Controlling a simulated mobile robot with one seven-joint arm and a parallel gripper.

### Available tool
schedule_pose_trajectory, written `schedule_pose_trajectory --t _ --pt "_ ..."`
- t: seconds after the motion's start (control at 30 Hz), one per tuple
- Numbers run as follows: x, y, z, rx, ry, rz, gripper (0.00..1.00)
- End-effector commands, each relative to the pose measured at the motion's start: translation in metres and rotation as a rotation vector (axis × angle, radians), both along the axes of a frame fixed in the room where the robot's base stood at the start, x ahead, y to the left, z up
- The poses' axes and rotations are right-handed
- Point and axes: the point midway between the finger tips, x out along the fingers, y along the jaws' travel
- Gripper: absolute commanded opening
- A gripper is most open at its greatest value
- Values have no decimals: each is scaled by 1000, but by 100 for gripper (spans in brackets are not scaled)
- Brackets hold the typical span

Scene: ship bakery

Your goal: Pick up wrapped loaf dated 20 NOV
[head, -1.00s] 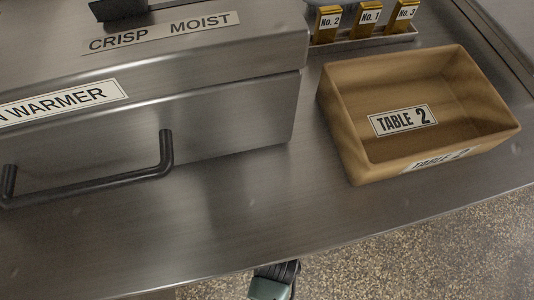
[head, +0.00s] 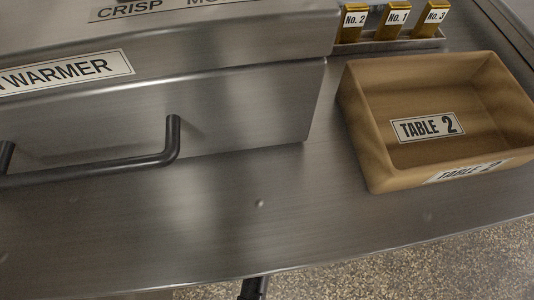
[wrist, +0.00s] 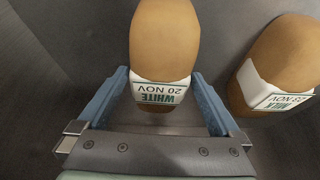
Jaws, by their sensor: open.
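The wrapped loaf dated 20 NOV (wrist: 164,45) is a brown loaf with a white band reading WHITE 20 NOV, upside down in the wrist view. My gripper (wrist: 157,80) is open, with one blue finger on each side of the loaf's banded end. I cannot tell whether the fingers touch it. The head view shows no loaf, and only a dark piece of my arm at its bottom edge.
A second loaf (wrist: 286,62), banded MILK 23 NOV, lies close to the right finger. Grey metal surrounds both loaves.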

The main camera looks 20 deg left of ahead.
Motion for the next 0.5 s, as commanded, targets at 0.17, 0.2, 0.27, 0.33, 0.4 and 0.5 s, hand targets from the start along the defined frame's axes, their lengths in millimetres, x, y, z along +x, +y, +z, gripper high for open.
schedule_pose_trajectory --t 0.17,0.2,0.27,0.33,0.4,0.5 --pt "8 5 -23 0 -2 0 100" --pt "9 5 -25 1 -2 0 100" --pt "9 5 -26 1 -2 0 100" --pt "9 5 -25 1 -2 0 100" --pt "9 5 -25 1 -2 0 100" --pt "9 5 -25 1 -2 0 91"
